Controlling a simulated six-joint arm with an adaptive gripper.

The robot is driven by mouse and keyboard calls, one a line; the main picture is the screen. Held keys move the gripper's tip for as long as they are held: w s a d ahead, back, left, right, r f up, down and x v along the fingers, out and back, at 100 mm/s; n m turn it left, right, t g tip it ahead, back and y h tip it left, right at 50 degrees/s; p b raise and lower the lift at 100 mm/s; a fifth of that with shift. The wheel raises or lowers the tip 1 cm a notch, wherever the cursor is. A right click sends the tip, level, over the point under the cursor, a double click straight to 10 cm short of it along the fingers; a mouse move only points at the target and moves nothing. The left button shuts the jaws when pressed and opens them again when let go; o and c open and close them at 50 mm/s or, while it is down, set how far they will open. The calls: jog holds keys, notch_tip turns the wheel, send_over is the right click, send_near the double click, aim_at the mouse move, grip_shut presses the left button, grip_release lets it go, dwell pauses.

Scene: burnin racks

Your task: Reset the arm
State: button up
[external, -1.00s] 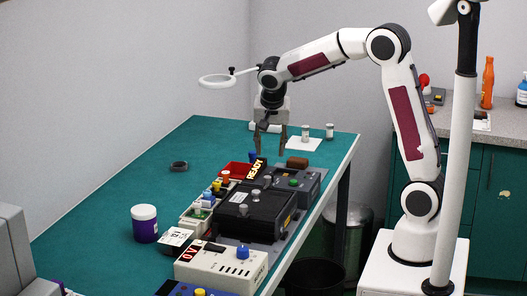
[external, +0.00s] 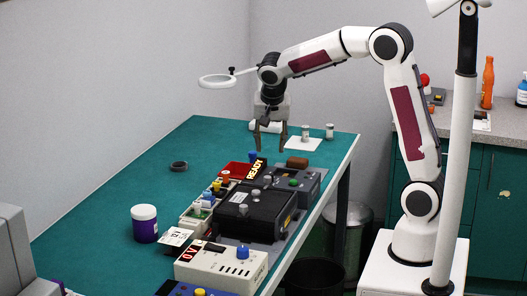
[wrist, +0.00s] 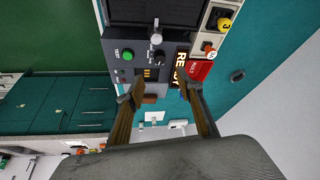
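My gripper (external: 270,148) hangs pointing down above the far end of the green table (external: 120,180). Its two fingers are apart with nothing between them. It also shows in the wrist view (wrist: 157,95), with the fingers spread over the dark rack unit. My arm reaches in from its base at the right. The black rack unit (external: 245,212) sits on the table in front of the gripper, with a glowing READY sign (external: 257,168) beside it. The gripper appears clear of the rack and the table.
A white power box (external: 215,265) with a red display stands at the near end. The table's left part is mostly clear.

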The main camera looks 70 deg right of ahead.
jog(key=s+a+r+n+t+y, duration=0.1)
jog(key=s+a+n+t+y, duration=0.1)
jog(key=s+a+n, duration=0.5)
jog(key=s+a+r+n+t+y, duration=0.1)
jog(key=s+a+n, duration=0.6)
jog(key=s, duration=1.1)
jog(key=shift+a+r+n+t+y, duration=0.35)
jog(key=shift+a+r+y, duration=0.3)
jog(key=shift+a, duration=0.45)
